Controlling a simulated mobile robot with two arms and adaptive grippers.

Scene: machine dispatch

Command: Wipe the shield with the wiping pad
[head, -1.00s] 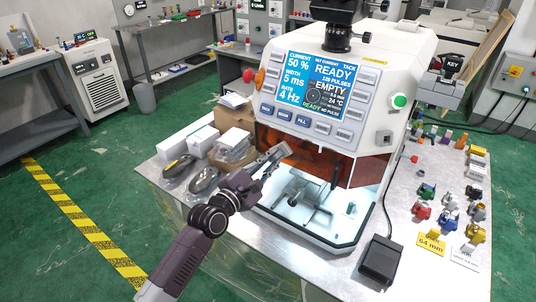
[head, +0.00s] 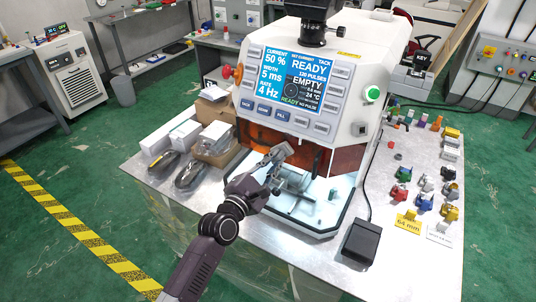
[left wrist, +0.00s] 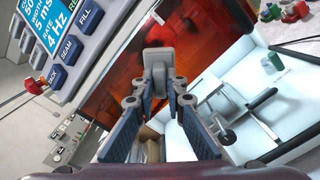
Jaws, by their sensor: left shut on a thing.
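The shield is an orange see-through panel (head: 252,139) on the front of the white welding machine; it fills the upper middle of the left wrist view (left wrist: 108,75). My left gripper (head: 272,168) is in front of the shield, near its middle. It is shut on a small grey piece, which I take to be the wiping pad (head: 281,151). In the left wrist view the grey piece (left wrist: 158,58) stands out beyond the fingertips, against the shield. I cannot tell whether its face touches the shield. My right gripper is not in view.
The machine's lit white chamber (head: 312,212) lies open below the shield. A black foot pedal (head: 362,242) is at the table's front right. Small coloured parts (head: 425,203) stand at right. Boxes (head: 185,135) and bagged dark items (head: 188,174) crowd the left side.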

